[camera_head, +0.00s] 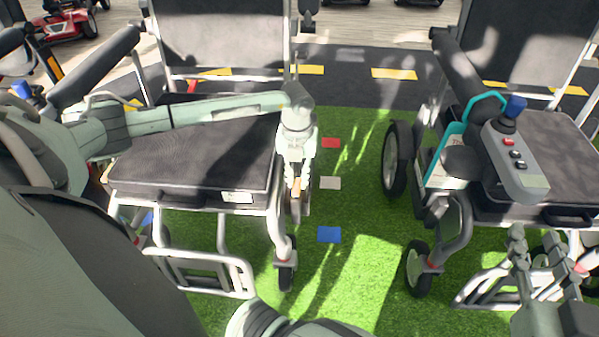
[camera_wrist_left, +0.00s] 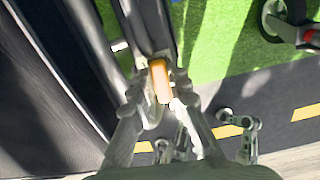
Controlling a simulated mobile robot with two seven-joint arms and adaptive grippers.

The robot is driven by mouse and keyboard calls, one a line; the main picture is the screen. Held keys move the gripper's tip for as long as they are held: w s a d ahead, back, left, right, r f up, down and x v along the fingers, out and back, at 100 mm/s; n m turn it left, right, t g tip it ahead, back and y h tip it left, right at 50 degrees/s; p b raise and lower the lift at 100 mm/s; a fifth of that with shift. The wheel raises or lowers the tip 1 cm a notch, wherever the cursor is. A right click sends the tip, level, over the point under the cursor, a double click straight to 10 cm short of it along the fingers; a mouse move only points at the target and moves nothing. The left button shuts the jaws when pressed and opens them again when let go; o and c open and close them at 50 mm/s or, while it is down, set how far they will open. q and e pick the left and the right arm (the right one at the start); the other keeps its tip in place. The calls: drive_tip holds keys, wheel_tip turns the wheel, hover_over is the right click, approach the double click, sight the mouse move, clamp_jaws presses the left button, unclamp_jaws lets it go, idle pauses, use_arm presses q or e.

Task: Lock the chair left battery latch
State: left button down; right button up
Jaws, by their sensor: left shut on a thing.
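The chair on the left, a wheelchair with a dark seat (camera_head: 190,165), stands on green turf. An orange latch (camera_head: 297,187) shows low at its right side, beside the wheel. My left gripper (camera_head: 297,178) points down there and is shut on it. In the left wrist view the orange latch (camera_wrist_left: 160,80) lies between the two fingertips of my left gripper (camera_wrist_left: 158,88). The battery itself I cannot make out. My right gripper (camera_head: 536,240) is at the lower right, its fingers apart and empty, in front of the other wheelchair.
A second wheelchair (camera_head: 560,150) with a joystick armrest (camera_head: 510,150) stands at the right. Red, white and blue markers (camera_head: 329,234) lie on the turf between the chairs. A dark strip with yellow dashes (camera_head: 394,74) runs behind.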

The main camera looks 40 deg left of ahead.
sight(297, 182)
use_arm(q)
drive_tip(key=shift+a+n, duration=0.1)
drive_tip(key=shift+n, duration=0.5)
use_arm(e)
drive_tip(key=shift+s+d+f+g+h, duration=0.1)
drive_tip(key=shift+d+f+g+h, duration=0.2)
drive_tip(key=shift+f, duration=0.35)
drive_tip(key=shift+s+d+f+g+h, duration=0.1)
drive_tip(key=shift+d+f+g, duration=0.2)
drive_tip(key=shift+d+f, duration=0.25)
drive_tip(key=shift+a, duration=0.15)
use_arm(q)
drive_tip(key=c, duration=1.4)
unclamp_jaws()
drive_tip(key=shift+c, duration=0.2)
wheel_tip(297, 182, up, 12)
